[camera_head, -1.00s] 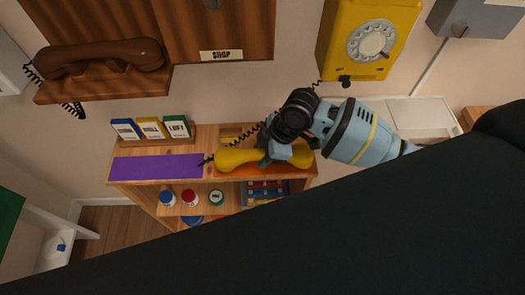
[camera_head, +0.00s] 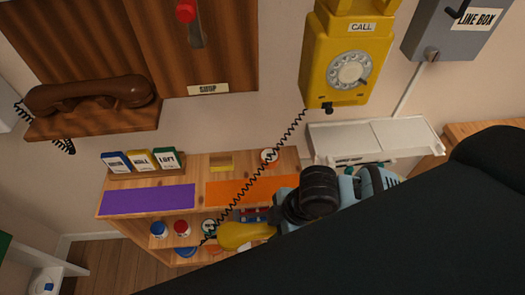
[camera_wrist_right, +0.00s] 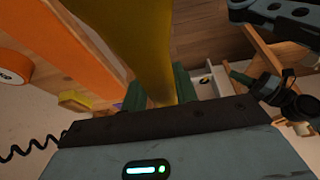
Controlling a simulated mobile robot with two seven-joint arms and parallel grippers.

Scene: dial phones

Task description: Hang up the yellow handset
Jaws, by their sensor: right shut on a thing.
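The yellow handset (camera_head: 247,235) shows in the head view in front of the shelf unit, partly hidden behind my right gripper and arm. My right gripper (camera_wrist_right: 166,95) is shut on the yellow handset, which runs up through the middle of the right wrist view (camera_wrist_right: 150,50). The black coiled cord (camera_head: 262,167) runs from the handset up to the yellow dial phone (camera_head: 347,65) on the wall. The phone's top is cut off by the picture edge, and a CALL label is on its front. My left gripper is not in view.
The wooden shelf (camera_head: 286,163) carries a purple mat (camera_head: 148,200), an orange mat (camera_head: 255,189) and several cards. A brown handset (camera_head: 90,94) rests on a wooden wall phone at left. A white ledge (camera_head: 375,138) is below the yellow phone; a grey line box (camera_head: 455,30) is at upper right.

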